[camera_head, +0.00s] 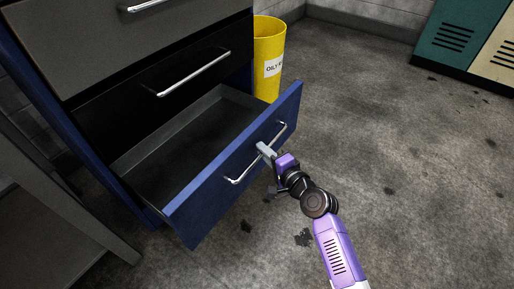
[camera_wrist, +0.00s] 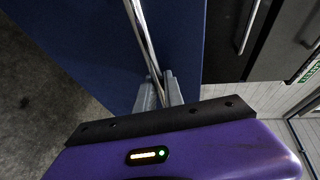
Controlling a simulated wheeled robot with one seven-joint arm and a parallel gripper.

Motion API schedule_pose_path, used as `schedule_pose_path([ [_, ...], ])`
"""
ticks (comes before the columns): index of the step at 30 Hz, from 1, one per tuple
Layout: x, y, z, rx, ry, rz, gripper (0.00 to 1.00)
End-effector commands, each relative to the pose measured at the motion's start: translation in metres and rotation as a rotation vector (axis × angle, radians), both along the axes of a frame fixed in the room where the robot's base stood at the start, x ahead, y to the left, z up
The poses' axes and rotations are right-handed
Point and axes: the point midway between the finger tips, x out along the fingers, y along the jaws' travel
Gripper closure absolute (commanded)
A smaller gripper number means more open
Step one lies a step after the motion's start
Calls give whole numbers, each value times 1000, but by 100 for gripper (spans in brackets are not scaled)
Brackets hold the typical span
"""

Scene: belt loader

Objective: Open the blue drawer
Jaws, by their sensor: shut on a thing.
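The blue drawer (camera_head: 238,176) is pulled well out of the dark cabinet in the head view. Its grey inside looks empty. A silver bar handle (camera_head: 240,176) runs across its blue front. My gripper (camera_head: 265,150) is shut on this handle, right of its middle. In the wrist view the blue drawer front (camera_wrist: 95,40) fills the upper left, and the handle (camera_wrist: 143,38) runs down between the two grey fingers of my gripper (camera_wrist: 160,92).
Two dark drawers with silver handles (camera_head: 193,74) sit shut above the blue one. A yellow bin (camera_head: 268,50) stands behind the open drawer. Green and cream lockers (camera_head: 460,35) stand at the far right. The concrete floor (camera_head: 400,150) to the right is clear.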

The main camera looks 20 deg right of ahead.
Motion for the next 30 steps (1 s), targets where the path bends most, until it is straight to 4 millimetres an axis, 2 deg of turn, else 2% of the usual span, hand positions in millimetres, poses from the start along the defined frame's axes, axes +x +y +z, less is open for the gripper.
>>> schedule_pose_path([
  [16,-6,-3,-1,0,2,1,100],
  [17,-6,-4,-1,0,2,1,81],
  [19,-6,-3,-1,0,2,1,68],
  [30,-8,-4,0,0,1,0,66],
])
